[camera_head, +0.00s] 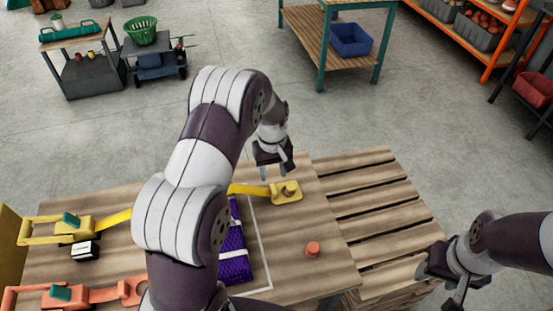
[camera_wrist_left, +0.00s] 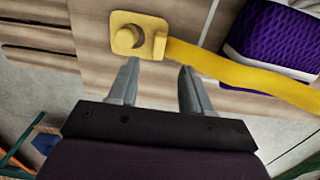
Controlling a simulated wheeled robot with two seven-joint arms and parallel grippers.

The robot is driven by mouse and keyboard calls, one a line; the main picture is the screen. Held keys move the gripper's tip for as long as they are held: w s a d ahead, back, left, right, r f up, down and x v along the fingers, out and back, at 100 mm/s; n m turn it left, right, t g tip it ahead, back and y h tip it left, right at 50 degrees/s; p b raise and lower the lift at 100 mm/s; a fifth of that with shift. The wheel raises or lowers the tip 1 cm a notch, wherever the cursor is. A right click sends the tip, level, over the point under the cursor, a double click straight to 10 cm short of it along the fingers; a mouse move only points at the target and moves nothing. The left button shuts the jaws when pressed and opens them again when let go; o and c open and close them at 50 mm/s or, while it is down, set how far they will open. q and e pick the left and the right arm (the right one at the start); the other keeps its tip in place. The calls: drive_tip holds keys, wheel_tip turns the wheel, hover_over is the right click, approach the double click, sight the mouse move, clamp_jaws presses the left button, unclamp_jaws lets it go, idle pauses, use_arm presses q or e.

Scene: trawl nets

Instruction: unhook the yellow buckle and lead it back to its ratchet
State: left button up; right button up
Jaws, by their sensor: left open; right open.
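The yellow buckle (camera_head: 286,194) lies flat on the wooden table near its right part, around a yellow post. In the left wrist view the buckle (camera_wrist_left: 153,46) and its round post (camera_wrist_left: 127,38) are seen close. A yellow strap (camera_head: 245,189) runs left from the buckle, partly hidden by my left arm, towards the yellow ratchet (camera_head: 75,229) with a green grip. My left gripper (camera_head: 277,173) is open and empty just beyond the buckle; its fingertips (camera_wrist_left: 156,68) point towards the buckle. My right gripper (camera_head: 457,301) is open and empty at the lower right.
A purple net bundle (camera_head: 236,265) lies beside the strap, partly behind my left arm. An orange post (camera_head: 312,249) stands bare on the table. An orange ratchet (camera_head: 65,296) and a black-and-white block (camera_head: 86,249) sit at left. A slatted pallet (camera_head: 375,210) adjoins at right.

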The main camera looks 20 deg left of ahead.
sight(274, 188)
use_arm(q)
wheel_tip(274, 188, down, 9)
drive_tip(key=shift+w+d+r+p, duration=0.1)
drive_tip(key=shift+p, duration=0.25)
drive_tip(key=shift+c, duration=0.3)
clamp_jaws()
drive_tip(key=shift+w+d, duration=0.25)
drive_tip(key=shift+d, duration=0.1)
drive_tip(key=shift+r, duration=0.15)
drive_tip(key=shift+r+p, duration=0.35)
drive_tip(key=shift+r, duration=0.15)
